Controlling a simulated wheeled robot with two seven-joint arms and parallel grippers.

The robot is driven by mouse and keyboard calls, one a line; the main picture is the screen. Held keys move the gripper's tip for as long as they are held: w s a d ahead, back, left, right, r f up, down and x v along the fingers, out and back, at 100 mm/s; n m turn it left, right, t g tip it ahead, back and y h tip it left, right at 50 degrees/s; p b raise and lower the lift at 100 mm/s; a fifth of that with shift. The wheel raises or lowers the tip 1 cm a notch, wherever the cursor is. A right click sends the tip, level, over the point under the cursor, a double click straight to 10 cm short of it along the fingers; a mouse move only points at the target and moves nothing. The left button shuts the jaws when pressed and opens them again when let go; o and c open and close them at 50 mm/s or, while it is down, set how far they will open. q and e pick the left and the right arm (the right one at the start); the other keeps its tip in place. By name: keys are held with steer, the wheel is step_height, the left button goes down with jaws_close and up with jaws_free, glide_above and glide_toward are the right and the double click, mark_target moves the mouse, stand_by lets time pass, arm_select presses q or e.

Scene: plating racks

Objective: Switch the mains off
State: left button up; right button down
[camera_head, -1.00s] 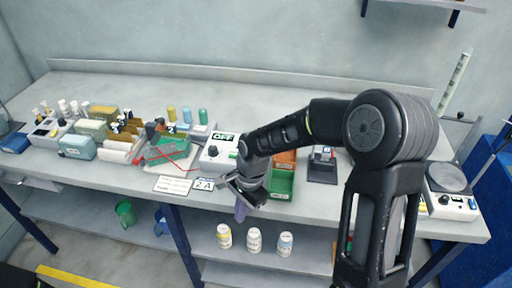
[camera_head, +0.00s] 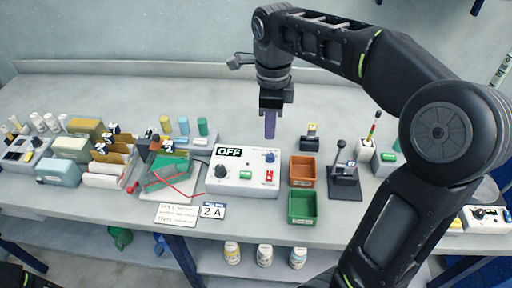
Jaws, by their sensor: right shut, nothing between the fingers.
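A white control box (camera_head: 238,188) stands at the middle of the bench, with an OFF sign (camera_head: 229,152) on it. Its top carries a black knob (camera_head: 221,171), a green button (camera_head: 246,175), a blue knob (camera_head: 270,157) and a red switch (camera_head: 269,176). No part is labelled mains legibly. My right gripper (camera_head: 270,136) points down with its purple fingers shut and empty. It appears just above or behind the box's back right part; contact cannot be told. My left gripper is not in view.
An orange bin (camera_head: 303,158) and a green bin (camera_head: 290,216) stand right of the box, near a black lever stand (camera_head: 345,190). Label cards (camera_head: 177,214) lie in front. The bench behind the box is mostly clear.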

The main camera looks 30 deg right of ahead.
steer(key=b, duration=0.5)
glide_toward(270, 172)
step_height(270, 172, down, 6)
steer(key=shift+r+p, duration=0.15)
steer(key=shift+p, duration=0.7)
steer(key=shift+a+f, duration=0.1)
steer(key=shift+f, duration=0.5)
